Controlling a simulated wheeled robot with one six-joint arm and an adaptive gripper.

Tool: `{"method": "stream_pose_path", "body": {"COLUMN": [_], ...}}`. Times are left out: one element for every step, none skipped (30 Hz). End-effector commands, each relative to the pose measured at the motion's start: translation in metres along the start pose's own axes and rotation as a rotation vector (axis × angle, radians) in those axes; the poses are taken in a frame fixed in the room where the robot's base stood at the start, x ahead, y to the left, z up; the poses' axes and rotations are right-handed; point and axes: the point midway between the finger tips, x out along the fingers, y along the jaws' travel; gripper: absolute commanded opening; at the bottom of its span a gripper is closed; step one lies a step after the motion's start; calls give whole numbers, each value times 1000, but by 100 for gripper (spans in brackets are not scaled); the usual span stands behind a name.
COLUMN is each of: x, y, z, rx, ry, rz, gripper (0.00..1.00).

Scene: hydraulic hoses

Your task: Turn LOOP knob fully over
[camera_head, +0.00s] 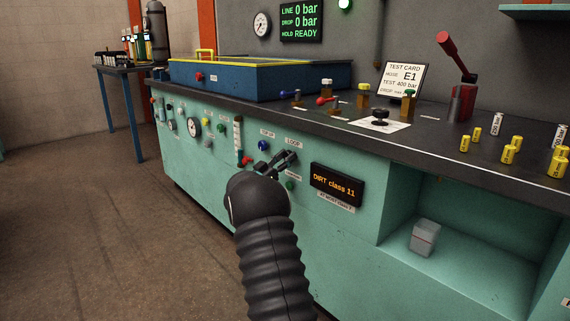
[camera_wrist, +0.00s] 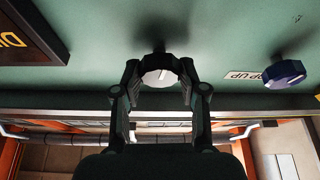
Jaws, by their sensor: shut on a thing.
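The LOOP knob (camera_wrist: 160,76) is a round dark knob with a pale face, on the green front panel of the bench. My gripper (camera_wrist: 159,85) is shut on it, with one finger on each side of the knob in the wrist view. A short line shows on the knob's face. How far the knob is turned cannot be told.
A blue TOP UP knob (camera_head: 263,145) is close to the left of my gripper; it also shows in the wrist view (camera_wrist: 285,74). A green button (camera_head: 290,185) and the DIRT display (camera_head: 336,184) are below and right. A red knob (camera_head: 246,161) lies left.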

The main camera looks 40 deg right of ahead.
Motion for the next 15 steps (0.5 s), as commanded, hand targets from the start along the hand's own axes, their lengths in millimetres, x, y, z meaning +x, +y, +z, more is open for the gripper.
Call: {"method": "stream_pose_path", "body": {"x": [-2,-2,-2,-2,-2,-2,-2,-2,-2,-2,-2,-2,-2,-2,-2], "y": [-1,-1,-1,-1,-1,-1,-1,-1,-1,-1,-1,-1,-1,-1,-1], "z": [5,5,5,5,5,5,5,5,4,4,4,3,3,3,2], "rx": [37,60,92,117,144,178,205,231,267,293,320,355,381,407,442], "ry": [2,3,3,3,2,3,2,2,2,3,2,3,2,2,2], "rz": [16,25,38,49,60,73,84,95,109,121,132,146,157,168,182], "gripper": [7,7,7,7,7,7,7,7,7,7,7,7,7,7,7]}}
